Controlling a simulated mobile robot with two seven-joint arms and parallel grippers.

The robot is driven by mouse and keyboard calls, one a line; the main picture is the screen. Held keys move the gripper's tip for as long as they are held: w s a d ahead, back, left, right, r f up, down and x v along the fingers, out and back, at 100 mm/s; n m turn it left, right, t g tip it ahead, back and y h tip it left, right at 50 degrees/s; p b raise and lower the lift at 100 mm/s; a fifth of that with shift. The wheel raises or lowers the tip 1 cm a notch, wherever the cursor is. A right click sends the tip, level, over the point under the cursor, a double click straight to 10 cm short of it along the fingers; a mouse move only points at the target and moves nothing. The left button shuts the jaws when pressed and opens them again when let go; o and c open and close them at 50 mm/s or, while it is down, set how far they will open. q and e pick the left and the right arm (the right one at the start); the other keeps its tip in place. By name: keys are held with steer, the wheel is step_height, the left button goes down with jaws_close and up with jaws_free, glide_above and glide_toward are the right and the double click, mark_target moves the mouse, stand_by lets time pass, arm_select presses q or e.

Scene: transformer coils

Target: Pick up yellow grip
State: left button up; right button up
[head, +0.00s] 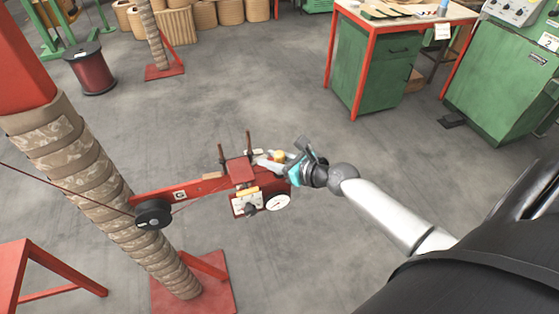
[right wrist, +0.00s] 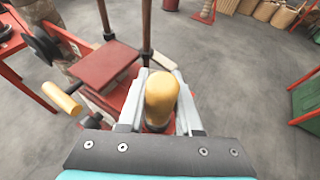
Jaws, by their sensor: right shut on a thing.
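The yellow grip (right wrist: 161,95) is a rounded yellow handle standing between the two fingers of my right gripper (right wrist: 158,90) in the right wrist view. The fingers are shut on it from both sides. In the head view the yellow grip (head: 279,156) shows small between the fingertips of my right gripper (head: 272,159), beside the red machine arm. A second yellow handle (right wrist: 62,98) sticks out at the left in the right wrist view, apart from the gripper. My left gripper is not in view.
The red tension arm (head: 165,190) carries a black pulley (head: 153,214) and a round dial (head: 278,203). A wrapped column (head: 130,225) stands at the left. A red stand (head: 30,275) is at the lower left. A green cabinet (head: 372,75) is at the back.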

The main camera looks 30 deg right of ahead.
jaws_close()
stand_by(0.3)
step_height(320, 180, up, 20)
steer(key=p, duration=0.9)
steer(key=shift+p, duration=0.4)
steer(key=shift+o, duration=0.4)
jaws_free()
jaws_close()
